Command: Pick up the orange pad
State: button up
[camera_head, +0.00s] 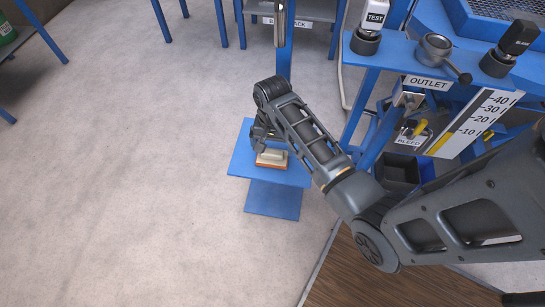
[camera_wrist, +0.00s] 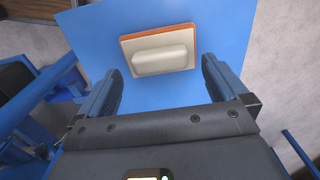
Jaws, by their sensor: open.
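The orange pad (camera_head: 272,158) lies flat on a blue platform (camera_head: 293,178). It has a cream top with a raised cream handle, and an orange edge shows around its base. In the wrist view the pad (camera_wrist: 158,50) lies ahead of the fingertips, and the handle runs across the gap between them. My gripper (camera_wrist: 159,75) is open and empty, with one finger on each side. In the head view my gripper (camera_head: 262,140) is over the platform close to the pad, partly hidden by my arm.
A blue post (camera_head: 285,50) rises behind the platform. Grey floor (camera_head: 120,170) is open to the left.

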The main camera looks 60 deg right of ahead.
aim_at(272, 152)
jog(key=shift+a+f, duration=0.1)
jog(key=shift+f, duration=1.35)
jog(key=shift+c, duration=0.2)
jog(key=c, duration=1)
notch_tip(272, 152, up, 10)
jog(key=shift+r+p, duration=0.1)
jog(key=shift+p, duration=0.95)
jog(key=shift+c, duration=0.2)
